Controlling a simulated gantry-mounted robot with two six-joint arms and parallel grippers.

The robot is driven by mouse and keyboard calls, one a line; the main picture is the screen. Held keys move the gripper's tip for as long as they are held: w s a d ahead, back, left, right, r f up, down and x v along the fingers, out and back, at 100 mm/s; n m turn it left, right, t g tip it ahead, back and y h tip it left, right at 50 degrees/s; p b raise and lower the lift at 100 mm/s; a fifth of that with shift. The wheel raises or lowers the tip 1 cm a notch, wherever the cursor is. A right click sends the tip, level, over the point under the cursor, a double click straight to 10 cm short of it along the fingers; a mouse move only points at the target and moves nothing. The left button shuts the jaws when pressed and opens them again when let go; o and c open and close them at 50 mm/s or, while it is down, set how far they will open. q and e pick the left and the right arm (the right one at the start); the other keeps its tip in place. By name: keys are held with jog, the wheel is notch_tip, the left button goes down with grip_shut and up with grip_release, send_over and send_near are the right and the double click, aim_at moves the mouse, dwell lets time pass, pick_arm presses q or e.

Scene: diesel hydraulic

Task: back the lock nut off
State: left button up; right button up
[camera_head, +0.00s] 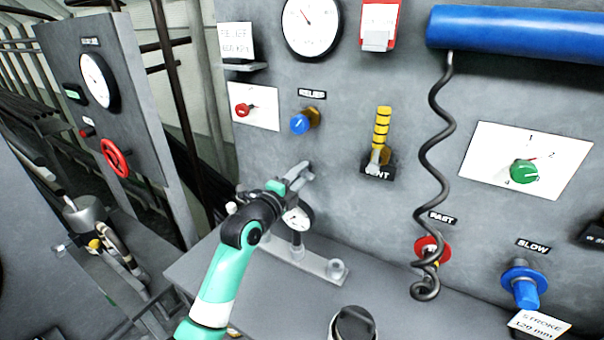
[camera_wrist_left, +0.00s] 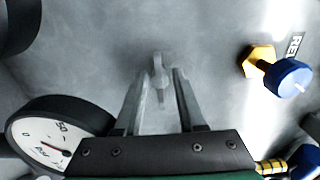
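The brass-yellow hex nut (camera_head: 313,116) sits behind the blue RELIEF knob (camera_head: 299,124) on the grey panel. In the left wrist view the nut (camera_wrist_left: 257,60) and blue knob (camera_wrist_left: 287,78) lie to the right of my fingers. My left gripper (camera_head: 303,174) is below the knob in the head view, in front of the panel. Its fingers (camera_wrist_left: 158,88) are apart. A small grey winged part (camera_wrist_left: 160,76) shows between and beyond the fingertips; I cannot tell whether they touch it. My left gripper hides it in the head view. My right gripper is not in view.
A dial gauge (camera_head: 297,217) stands on a bracket just below my left gripper, and close on the left in the wrist view. A yellow-banded VENT lever (camera_head: 381,135), a coiled black hose (camera_head: 432,150) and a red FAST knob (camera_head: 432,247) are to the right.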

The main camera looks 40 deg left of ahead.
pick_arm(q)
jog(key=shift+w, duration=0.3)
grip_shut()
